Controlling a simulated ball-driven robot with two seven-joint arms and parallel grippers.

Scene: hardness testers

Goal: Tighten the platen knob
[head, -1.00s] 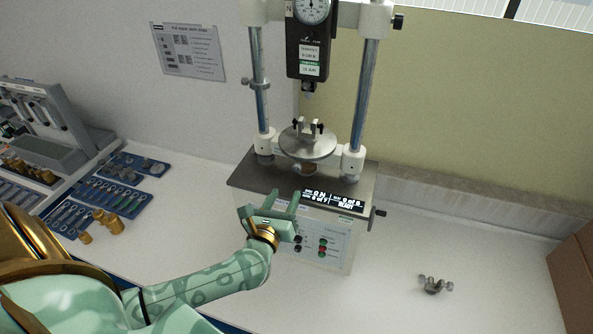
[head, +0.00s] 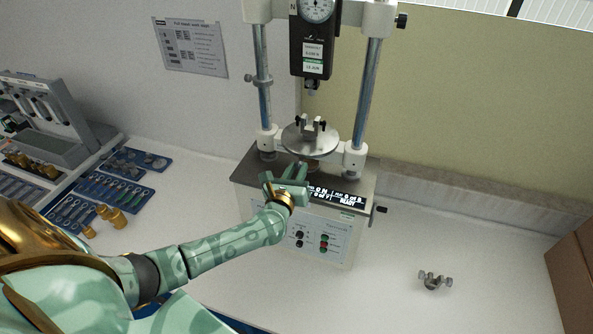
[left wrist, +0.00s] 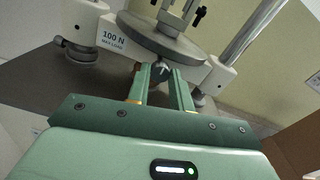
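The test stand (head: 330,215) has a round metal platen (head: 310,139) above its base. The platen knob (left wrist: 160,71) is a small grey knob under the disc in the left wrist view. In the head view only a sliver of the area under the disc shows behind my gripper. My left gripper (head: 297,171) reaches over the base's front edge, just below the platen. In the left wrist view its two fingers (left wrist: 160,78) are apart, with the knob at or between their tips. I cannot tell whether they touch it.
Two columns (head: 367,95) flank the platen, and a force gauge (head: 312,40) hangs above. A small clamp-like metal part (head: 434,281) lies on the bench at right. Blue trays (head: 120,190) and brass weights (head: 113,216) lie at left. A brown box (head: 573,280) stands at far right.

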